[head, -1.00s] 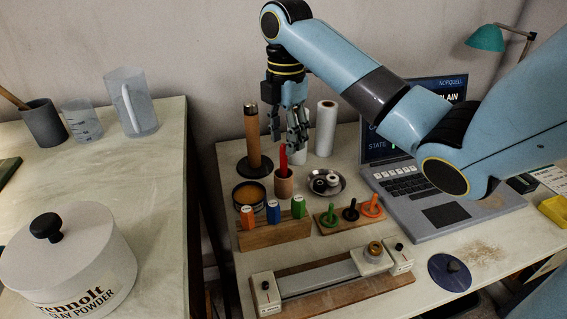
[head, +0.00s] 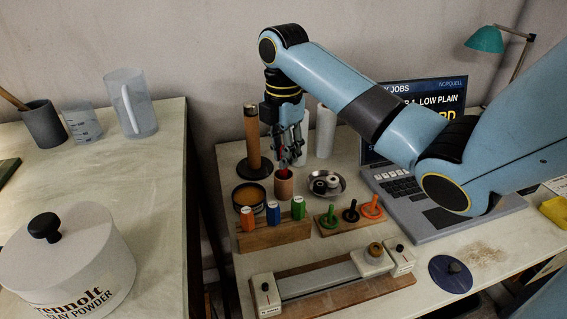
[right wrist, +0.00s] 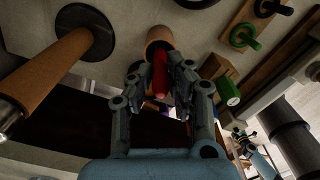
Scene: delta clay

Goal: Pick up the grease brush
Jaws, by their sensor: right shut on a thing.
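The grease brush (right wrist: 160,76) shows a red handle standing up from a small terracotta-coloured cup (head: 284,184). The cup also shows in the right wrist view (right wrist: 158,36). My right gripper (head: 287,155) points down over the cup. In the right wrist view its fingers (right wrist: 161,84) are shut on the red handle from both sides. The brush's lower end is hidden in the cup, and in the head view the fingers cover most of the handle. My left gripper is not in view.
A brown roll on a black stand (head: 252,135) and a white roll (head: 326,132) stand close to the gripper. A tin (head: 249,205), a metal dish (head: 341,190), a rack of coloured blocks (head: 273,233) and a laptop (head: 440,218) surround the cup.

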